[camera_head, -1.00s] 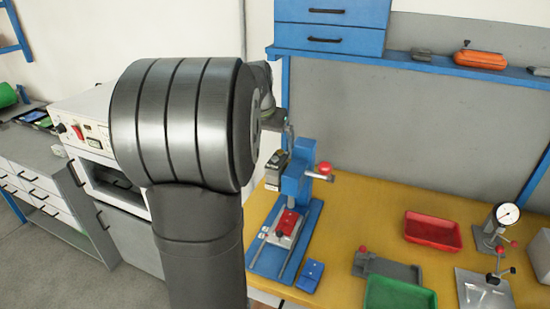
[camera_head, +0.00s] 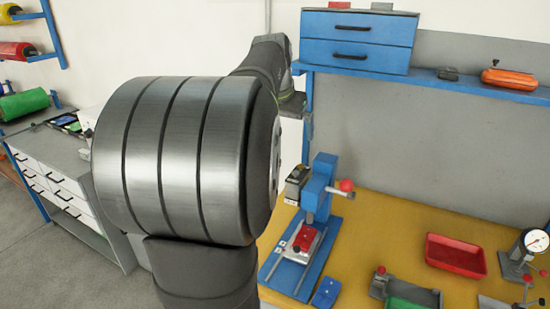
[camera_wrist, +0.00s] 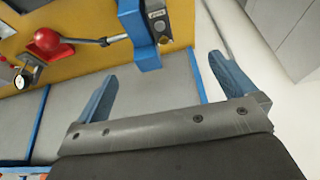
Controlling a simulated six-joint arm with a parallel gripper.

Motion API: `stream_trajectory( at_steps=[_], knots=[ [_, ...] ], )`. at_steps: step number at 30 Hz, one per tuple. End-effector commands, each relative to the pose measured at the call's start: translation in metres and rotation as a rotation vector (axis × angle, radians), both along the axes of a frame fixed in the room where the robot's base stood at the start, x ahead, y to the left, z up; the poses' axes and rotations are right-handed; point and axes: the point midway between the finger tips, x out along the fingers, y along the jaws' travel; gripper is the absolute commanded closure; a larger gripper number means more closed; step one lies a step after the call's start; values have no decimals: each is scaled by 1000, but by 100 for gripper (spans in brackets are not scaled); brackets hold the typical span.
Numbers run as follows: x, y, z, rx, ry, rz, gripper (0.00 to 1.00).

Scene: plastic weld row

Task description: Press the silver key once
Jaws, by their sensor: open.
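A blue bench press (camera_head: 318,188) stands on the yellow bench, with a grey control box (camera_head: 296,183) on its left side. In the wrist view the press head (camera_wrist: 140,40) is at the top centre, and the control box face (camera_wrist: 157,14) shows small pale round spots. I cannot tell for sure which is the silver key. My gripper (camera_wrist: 162,68) is open and empty, its two blue fingers spread wide. In the wrist picture the press head lies above the gap between them, apart from both fingers. The head view hides the fingers behind my arm.
A lever with a red knob (camera_wrist: 45,41) sticks out from the press. A red tray (camera_head: 456,255), a dial gauge (camera_head: 534,241) and a small blue block (camera_head: 326,293) are on the bench. A shelf (camera_head: 430,82) with blue drawers runs above.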

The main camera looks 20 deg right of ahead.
Motion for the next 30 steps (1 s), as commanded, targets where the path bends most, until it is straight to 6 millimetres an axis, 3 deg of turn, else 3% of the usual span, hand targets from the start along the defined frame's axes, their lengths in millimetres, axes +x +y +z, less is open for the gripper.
stream_trajectory(
  at_steps=[7, 22, 30],
  knots=[
    [0, 0, 1, 0, 0, 0, 0],
    [0, 0, 0, 0, 0, 0, 98],
    [0, 0, 0, 0, 0, 0, 100]
  ],
)
